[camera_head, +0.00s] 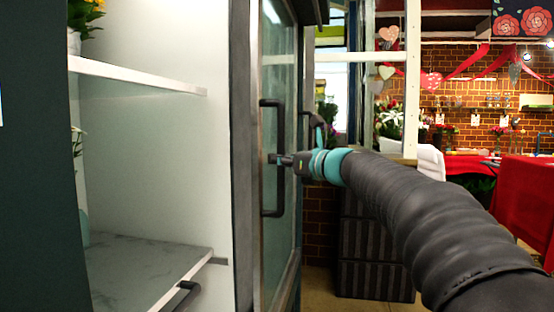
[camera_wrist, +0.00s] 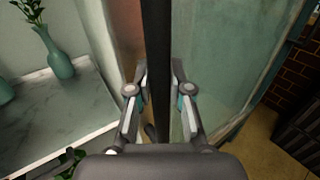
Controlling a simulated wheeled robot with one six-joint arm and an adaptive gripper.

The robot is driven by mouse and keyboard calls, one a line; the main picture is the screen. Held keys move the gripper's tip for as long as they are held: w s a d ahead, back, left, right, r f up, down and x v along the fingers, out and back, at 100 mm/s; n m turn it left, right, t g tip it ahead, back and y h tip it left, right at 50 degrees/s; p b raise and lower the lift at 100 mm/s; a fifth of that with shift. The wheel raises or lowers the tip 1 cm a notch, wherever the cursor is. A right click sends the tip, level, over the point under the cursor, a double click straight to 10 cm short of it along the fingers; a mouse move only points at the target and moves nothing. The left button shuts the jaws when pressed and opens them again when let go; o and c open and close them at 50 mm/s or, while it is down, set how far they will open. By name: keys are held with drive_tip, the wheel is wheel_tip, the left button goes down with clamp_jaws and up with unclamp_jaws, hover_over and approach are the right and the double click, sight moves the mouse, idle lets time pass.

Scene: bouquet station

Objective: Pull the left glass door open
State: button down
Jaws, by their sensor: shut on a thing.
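The glass door (camera_head: 277,85) stands at the middle of the head view, seen at a steep angle, with a dark frame. Its long black upright handle (camera_head: 281,200) is on the near face. My gripper (camera_head: 279,159) reaches in from the right and is shut on the handle about halfway up. In the wrist view the handle (camera_wrist: 157,45) runs upright between the two fingers of my gripper (camera_wrist: 158,95). A pale glass panel (camera_wrist: 225,60) shows to its right. The exact finger contact is partly hidden.
Left of the door are an upper white shelf (camera_head: 140,77) and a lower marble shelf (camera_head: 140,275). A teal vase (camera_wrist: 60,64) stands on marble in the wrist view. Dark crates (camera_head: 375,275) stand behind my arm. A red-covered table (camera_head: 462,163) is at the right.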

drive_tip(key=shift+w, duration=0.1)
drive_tip(key=c, duration=1.3)
unclamp_jaws()
drive_tip(key=v, duration=1.2)
